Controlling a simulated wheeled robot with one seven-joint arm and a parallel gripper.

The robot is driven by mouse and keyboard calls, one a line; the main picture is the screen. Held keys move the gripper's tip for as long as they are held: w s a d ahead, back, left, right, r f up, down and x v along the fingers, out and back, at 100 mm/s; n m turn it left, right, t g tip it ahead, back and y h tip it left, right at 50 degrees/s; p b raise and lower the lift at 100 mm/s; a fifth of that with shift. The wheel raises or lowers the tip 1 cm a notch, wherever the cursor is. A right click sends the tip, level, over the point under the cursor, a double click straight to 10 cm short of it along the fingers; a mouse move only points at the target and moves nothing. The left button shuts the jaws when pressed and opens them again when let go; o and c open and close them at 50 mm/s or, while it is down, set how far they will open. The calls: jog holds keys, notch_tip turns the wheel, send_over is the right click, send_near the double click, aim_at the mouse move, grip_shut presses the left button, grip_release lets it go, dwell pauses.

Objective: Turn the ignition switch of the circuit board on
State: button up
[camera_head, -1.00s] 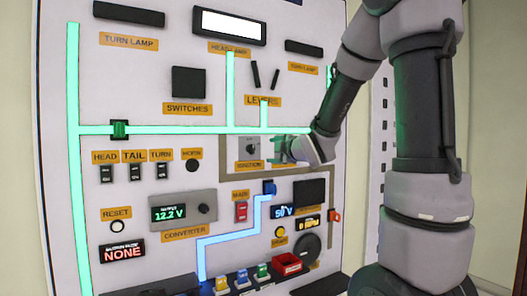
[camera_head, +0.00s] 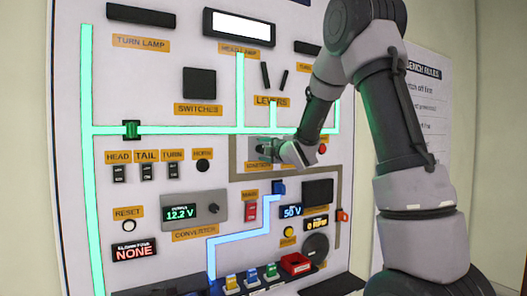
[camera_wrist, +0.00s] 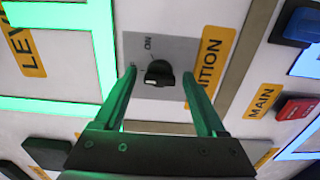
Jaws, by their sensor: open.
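The ignition switch (camera_wrist: 159,74) is a black rotary knob on a grey plate (camera_wrist: 146,48) marked "ON", beside an orange "IGNITION" label (camera_wrist: 207,70) in the wrist view. My gripper (camera_wrist: 160,85) is open, with one green finger on each side of the knob and a gap to both. The knob's pale pointer mark faces away from the "ON" text. In the head view my gripper (camera_head: 272,148) is at the ignition area and hides most of the switch. The circuit board (camera_head: 215,70) is a white upright panel.
An orange "LEVERS" label (camera_wrist: 22,38) and glowing green lines (camera_wrist: 62,18) lie left in the wrist view. The red main switch (camera_wrist: 295,108) and a blue part (camera_wrist: 298,24) lie right. A red box (camera_head: 295,264) sits at the panel's foot.

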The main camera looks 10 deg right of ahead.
jog(key=shift+w, duration=0.15)
grip_shut()
jog(key=shift+m, duration=0.4)
jog(key=m, duration=0.4)
jog(key=shift+m, duration=0.4)
jog(key=m, duration=0.6)
jog(key=shift+f, duration=0.1)
jog(key=shift+m, duration=0.3)
grip_release()
